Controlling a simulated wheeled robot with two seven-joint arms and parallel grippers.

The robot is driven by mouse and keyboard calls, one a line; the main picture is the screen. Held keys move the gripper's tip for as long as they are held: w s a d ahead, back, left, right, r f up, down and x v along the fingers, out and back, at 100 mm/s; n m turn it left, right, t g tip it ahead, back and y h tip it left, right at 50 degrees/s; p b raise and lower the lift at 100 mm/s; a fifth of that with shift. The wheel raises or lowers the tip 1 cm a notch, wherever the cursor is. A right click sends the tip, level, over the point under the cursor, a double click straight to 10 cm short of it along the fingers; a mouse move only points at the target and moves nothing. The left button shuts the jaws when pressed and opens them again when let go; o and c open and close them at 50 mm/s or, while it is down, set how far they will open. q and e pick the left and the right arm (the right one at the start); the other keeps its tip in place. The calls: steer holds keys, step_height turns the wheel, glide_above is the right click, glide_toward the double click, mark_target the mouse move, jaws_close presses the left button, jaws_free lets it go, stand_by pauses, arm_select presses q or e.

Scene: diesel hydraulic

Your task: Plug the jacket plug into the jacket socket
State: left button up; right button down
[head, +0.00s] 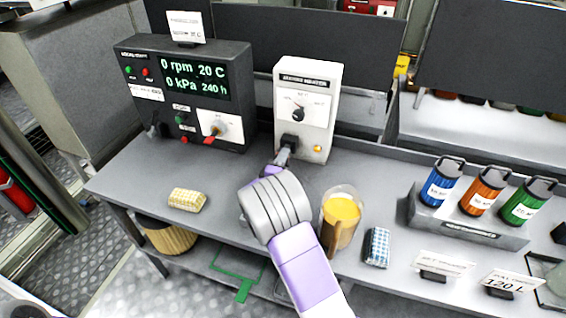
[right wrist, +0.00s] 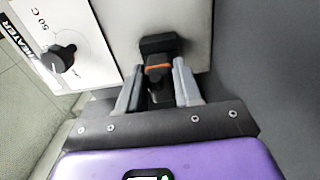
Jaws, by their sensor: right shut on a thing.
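The jacket socket is a black block (head: 289,141) low on the front of the white heater box (head: 318,75); it also shows in the right wrist view (right wrist: 158,45). My right gripper (head: 283,157) is in front of the socket. In the right wrist view its two grey fingers (right wrist: 158,82) are shut on the jacket plug (right wrist: 158,68), a dark plug with an orange band. The plug is lined up with the socket, its front end at or very near it. I cannot tell whether it is seated. My left gripper is not in view.
A black control panel (head: 240,65) with a green display stands left of the heater box. On the bench are a yellow checked pack (head: 187,200), a jar of yellow liquid (head: 342,211), a blue checked pack (head: 377,247) and a rack (head: 470,230) with blue, orange and green canisters.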

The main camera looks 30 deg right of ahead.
steer(key=shift+b+x, duration=0.45)
steer(key=shift+x, duration=0.45)
steer(key=c, duration=0.7)
jaws_free()
steer(key=p+v, duration=0.1)
steer(key=v, duration=0.6)
steer(key=shift+s+a, duration=0.2)
steer(key=shift+a, duration=0.05)
